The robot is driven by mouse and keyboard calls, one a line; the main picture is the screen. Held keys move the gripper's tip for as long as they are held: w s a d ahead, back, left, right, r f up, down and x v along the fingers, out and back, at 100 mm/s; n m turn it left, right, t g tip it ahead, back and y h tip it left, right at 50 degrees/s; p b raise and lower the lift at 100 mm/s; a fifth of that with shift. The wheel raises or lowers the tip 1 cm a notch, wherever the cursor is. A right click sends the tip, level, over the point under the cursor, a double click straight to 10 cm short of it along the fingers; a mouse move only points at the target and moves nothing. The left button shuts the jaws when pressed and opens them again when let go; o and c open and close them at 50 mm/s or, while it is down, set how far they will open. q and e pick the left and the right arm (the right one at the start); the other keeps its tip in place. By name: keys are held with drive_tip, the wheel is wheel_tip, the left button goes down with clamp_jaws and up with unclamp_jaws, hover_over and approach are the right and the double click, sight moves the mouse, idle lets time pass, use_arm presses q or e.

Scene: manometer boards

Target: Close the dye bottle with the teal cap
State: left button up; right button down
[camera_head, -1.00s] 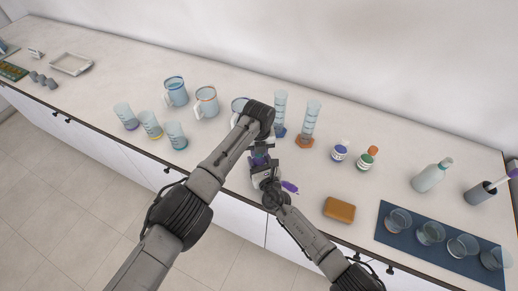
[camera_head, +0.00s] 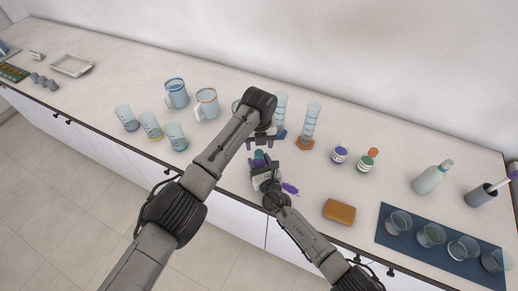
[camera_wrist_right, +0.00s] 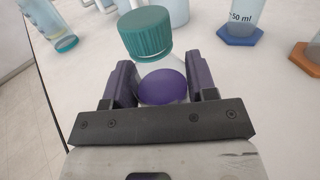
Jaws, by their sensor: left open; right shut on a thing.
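My right gripper (camera_wrist_right: 162,92) is shut on the dye bottle, a small white bottle (camera_wrist_right: 184,68) with a round purple patch between the fingers. It holds the bottle near the counter's front edge. The ribbed teal cap (camera_wrist_right: 146,32) sits on top of the bottle in the right wrist view. It also shows in the head view (camera_head: 259,156). I cannot tell how tightly the cap is seated. My left gripper (camera_head: 264,139) is open and empty just above the cap, apart from it. The bottle is mostly hidden by my right gripper in the head view.
Tall cylinders (camera_head: 311,122) stand behind. An amber block (camera_head: 339,211) and a blue mat (camera_head: 383,237) with several beakers lie right. A purple patch (camera_head: 290,188) lies beside my right gripper.

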use_arm(q)
wheel_tip(320, 180, up, 7)
idle(0.3)
use_arm(e)
drive_tip(key=shift+c, duration=1.7)
unclamp_jaws()
drive_tip(key=shift+s+d, duration=0.15)
drive_tip(key=shift+s, duration=0.3)
use_arm(q)
wheel_tip(320, 180, up, 3)
drive_tip(key=p, duration=0.3)
drive_tip(key=shift+r, duration=0.1)
use_arm(e)
drive_tip(key=v, duration=1.3)
